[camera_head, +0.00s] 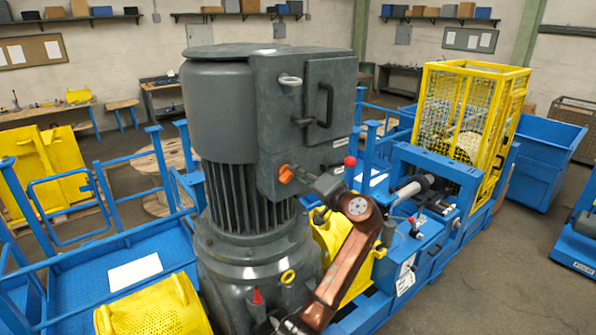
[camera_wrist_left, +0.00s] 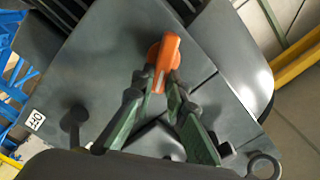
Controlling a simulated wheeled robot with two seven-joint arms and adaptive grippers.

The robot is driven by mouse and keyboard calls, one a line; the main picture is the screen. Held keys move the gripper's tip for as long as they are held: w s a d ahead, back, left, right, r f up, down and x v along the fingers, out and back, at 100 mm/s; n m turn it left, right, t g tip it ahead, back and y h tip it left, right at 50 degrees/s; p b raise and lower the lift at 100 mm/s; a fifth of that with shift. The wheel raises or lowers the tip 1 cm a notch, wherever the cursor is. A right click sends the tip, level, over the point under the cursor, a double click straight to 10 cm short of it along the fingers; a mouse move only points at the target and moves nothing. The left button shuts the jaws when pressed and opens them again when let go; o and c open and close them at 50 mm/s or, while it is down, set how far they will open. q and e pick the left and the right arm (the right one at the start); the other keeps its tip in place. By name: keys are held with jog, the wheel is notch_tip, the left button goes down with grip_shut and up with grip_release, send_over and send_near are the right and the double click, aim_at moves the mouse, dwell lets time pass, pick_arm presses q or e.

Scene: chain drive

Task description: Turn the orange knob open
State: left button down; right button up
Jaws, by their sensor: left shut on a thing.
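The orange knob (camera_head: 286,173) sits low on the front face of the dark grey motor's box-like cabinet (camera_head: 300,85). My left gripper (camera_head: 297,177) reaches it from the right, with its fingertips at the knob. In the left wrist view the orange knob (camera_wrist_left: 168,50) stands on the grey panel (camera_wrist_left: 105,75), its handle lying between the two fingertips of my left gripper (camera_wrist_left: 160,82). My right gripper is in neither view.
A black handle (camera_head: 326,104) juts from the cabinet above the knob. A red ball (camera_head: 350,161) shows just above my left wrist. Blue railings (camera_head: 75,235) and a yellow mesh cage (camera_head: 460,110) stand on either side. Open floor lies at the lower right.

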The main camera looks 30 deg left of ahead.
pick_arm(q)
jog(key=shift+w+d+f+m+p, duration=0.15)
jog(key=shift+m+p, duration=0.6)
jog(key=shift+m, duration=0.8)
jog(key=shift+a+f+m+p, duration=0.15)
jog(key=shift+m+p, duration=0.55)
jog(key=shift+m, duration=0.85)
jog(key=shift+d+f, duration=0.1)
jog(key=shift+f, duration=0.05)
jog(key=c, duration=1.9)
grip_release()
jog(key=shift+c, duration=0.2)
jog(key=v, duration=1.2)
jog(key=shift+f, duration=0.15)
